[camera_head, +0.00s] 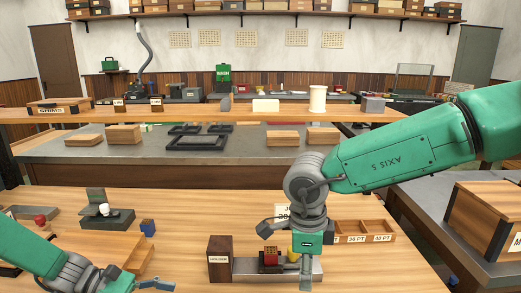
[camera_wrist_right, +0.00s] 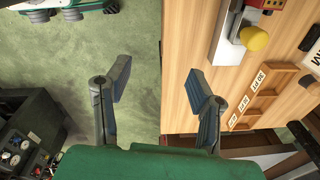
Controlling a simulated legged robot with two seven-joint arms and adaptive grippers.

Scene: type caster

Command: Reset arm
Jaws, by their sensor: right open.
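My right gripper (camera_head: 287,252) comes in from the right over the front workbench (camera_head: 185,215). Its fingers are spread, and in the right wrist view the gripper (camera_wrist_right: 158,86) is open with nothing between the fingers. Green floor shows between them, and the workbench is to the right. My left gripper (camera_head: 152,285) is low at the left, partly cut off by the bottom edge; its opening is unclear. A metal holder with a dark wooden block (camera_head: 219,259) stands beside and partly behind the right gripper. A yellow knob (camera_wrist_right: 253,38) shows in the wrist view.
A wooden type case (camera_head: 365,231) with labelled compartments lies right of the right gripper. A small blue block (camera_head: 148,228) and a dark stand (camera_head: 107,219) are at the left. A wooden box (camera_head: 485,218) stands on the right-hand table. Bench space behind the metal holder is clear.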

